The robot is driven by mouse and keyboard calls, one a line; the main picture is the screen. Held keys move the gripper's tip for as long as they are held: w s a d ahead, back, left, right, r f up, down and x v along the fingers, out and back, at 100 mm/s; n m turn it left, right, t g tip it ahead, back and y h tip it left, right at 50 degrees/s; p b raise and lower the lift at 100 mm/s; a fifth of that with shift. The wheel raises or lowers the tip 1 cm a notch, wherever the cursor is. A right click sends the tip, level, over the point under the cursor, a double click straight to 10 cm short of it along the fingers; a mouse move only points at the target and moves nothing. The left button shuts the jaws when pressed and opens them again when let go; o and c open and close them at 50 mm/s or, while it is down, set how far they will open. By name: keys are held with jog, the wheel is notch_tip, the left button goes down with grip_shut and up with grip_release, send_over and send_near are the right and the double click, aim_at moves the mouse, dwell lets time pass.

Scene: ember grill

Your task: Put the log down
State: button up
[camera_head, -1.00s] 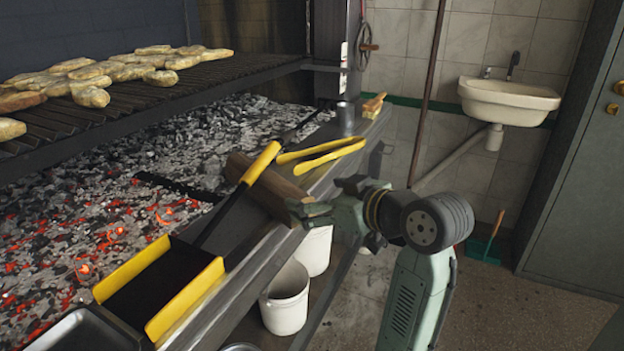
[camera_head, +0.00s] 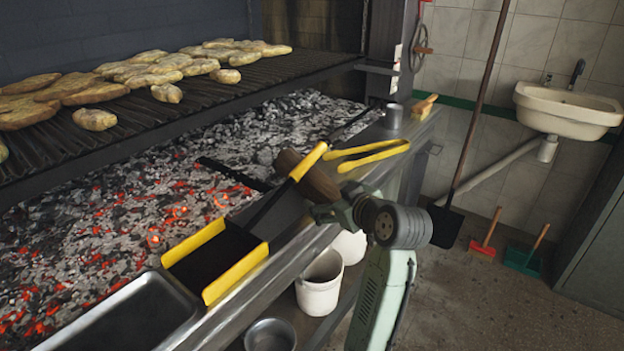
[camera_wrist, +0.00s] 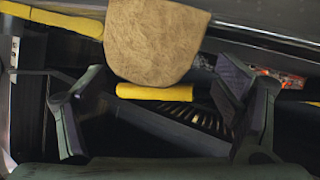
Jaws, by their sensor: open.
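The brown log (camera_head: 318,184) lies slanted over the steel ledge in front of the coals, its far end toward the coal bed. The yellow grip of the black shovel crosses close beside or over it; I cannot tell whether they touch. In the wrist view the log's pale cut end (camera_wrist: 158,40) faces me, ahead of and between the fingers.
The yellow-edged black shovel (camera_head: 228,254) and yellow tongs (camera_head: 373,156) lie on the ledge (camera_head: 258,292). A metal tray (camera_head: 135,318) is at the front left. Glowing coals (camera_head: 120,215) lie behind, under a grate of food. White buckets (camera_head: 320,282) stand below.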

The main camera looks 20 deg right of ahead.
aim_at(324, 189)
jog(key=x, duration=0.1)
jog(key=p+x, duration=0.1)
jog(key=x, duration=0.1)
jog(key=shift+w+r+p, duration=0.15)
jog(key=shift+w+p, duration=0.2)
jog(key=shift+w, duration=0.1)
jog(key=shift+w+a+f, duration=0.1)
jog(key=shift+w+f, duration=0.25)
jog(key=shift+w, duration=0.2)
jog(key=shift+c, duration=0.3)
jog(key=c, duration=1.9)
jog(key=shift+r, duration=0.2)
grip_shut()
jog(key=shift+r, duration=0.1)
